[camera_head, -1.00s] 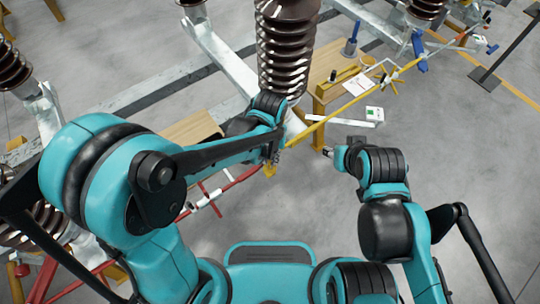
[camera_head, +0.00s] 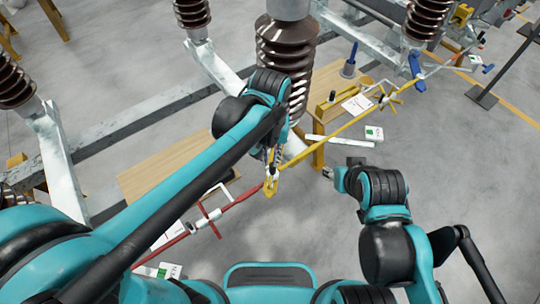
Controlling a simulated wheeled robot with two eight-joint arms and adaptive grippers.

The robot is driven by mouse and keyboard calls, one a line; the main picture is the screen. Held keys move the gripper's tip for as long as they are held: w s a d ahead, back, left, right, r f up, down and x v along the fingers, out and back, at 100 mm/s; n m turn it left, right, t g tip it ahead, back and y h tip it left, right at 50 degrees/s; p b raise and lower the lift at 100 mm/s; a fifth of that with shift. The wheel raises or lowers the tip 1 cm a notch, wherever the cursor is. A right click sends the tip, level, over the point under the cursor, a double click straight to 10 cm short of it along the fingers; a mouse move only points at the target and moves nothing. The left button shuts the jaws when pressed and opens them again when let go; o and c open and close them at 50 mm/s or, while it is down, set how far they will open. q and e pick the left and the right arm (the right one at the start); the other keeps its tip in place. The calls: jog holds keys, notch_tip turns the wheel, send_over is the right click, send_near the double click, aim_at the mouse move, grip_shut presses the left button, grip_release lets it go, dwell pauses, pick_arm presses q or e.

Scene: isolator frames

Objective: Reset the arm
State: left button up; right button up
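My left arm reaches in from the left, and its gripper (camera_head: 271,162) is beside the yellow end piece (camera_head: 270,184) where the red rod and the yellow rod meet. The arm hides part of the gripper, and I cannot tell whether its fingers are open or touch the rod. My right gripper (camera_head: 329,173) points left above the grey floor, apart from the rods. Its fingers are small and their opening is unclear.
A brown ribbed insulator (camera_head: 285,55) stands just beyond my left gripper. The red rod (camera_head: 238,200) runs lower left, and the yellow rod (camera_head: 340,130) runs upper right. A wooden table (camera_head: 170,165) is at left. The floor (camera_head: 440,150) right of centre is mostly clear.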

dwell(0.4)
pick_arm(q)
jog(key=s+a+t, duration=0.2)
jog(key=a+t, duration=0.1)
jog(key=a, duration=0.6)
jog(key=s+a+n+t, duration=0.1)
jog(key=s+a+t, duration=0.2)
jog(key=a, duration=0.5)
jog(key=shift+s+a+r+n+t+b, duration=0.2)
jog(key=shift+a+n+t+b, duration=0.1)
jog(key=shift+a+t+b, duration=0.15)
